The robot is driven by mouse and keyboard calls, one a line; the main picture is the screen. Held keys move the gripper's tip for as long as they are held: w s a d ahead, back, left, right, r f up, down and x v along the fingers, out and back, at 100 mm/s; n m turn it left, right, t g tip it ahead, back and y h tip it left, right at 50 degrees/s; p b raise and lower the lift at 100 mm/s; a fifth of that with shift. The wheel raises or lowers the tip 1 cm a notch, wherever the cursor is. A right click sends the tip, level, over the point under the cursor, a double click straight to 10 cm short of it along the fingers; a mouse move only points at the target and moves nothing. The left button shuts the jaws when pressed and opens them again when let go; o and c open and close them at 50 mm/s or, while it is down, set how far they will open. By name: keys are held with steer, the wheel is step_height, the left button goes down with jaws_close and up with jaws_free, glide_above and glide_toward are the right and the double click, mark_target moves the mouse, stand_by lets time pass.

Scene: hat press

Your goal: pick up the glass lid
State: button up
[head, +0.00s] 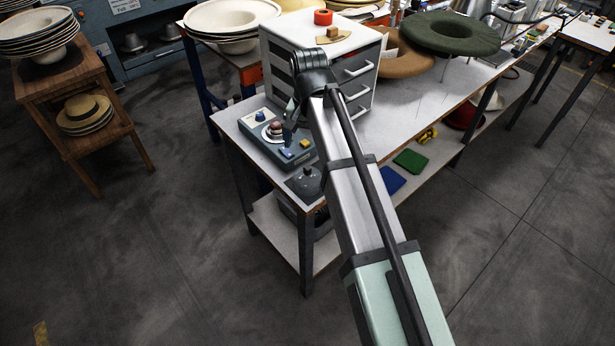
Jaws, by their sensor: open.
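The grey control box (262,142), with a red knob and coloured buttons, stands behind the lid. A white drawer cabinet (348,62) stands behind my arm. Blue (391,181) and green (411,161) pads lie right of my arm. Open floor lies left of the table.

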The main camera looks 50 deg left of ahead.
mark_target(308, 176)
steer(key=shift+s+f, duration=0.1)
steer(key=shift+s, duration=0.1)
steer(key=shift+w+a+f, duration=0.1)
steer(key=shift+f, duration=6.6)
steer(key=c, duration=0.7)
steer(key=shift+c, duration=0.2)
steer(key=shift+r, duration=0.15)
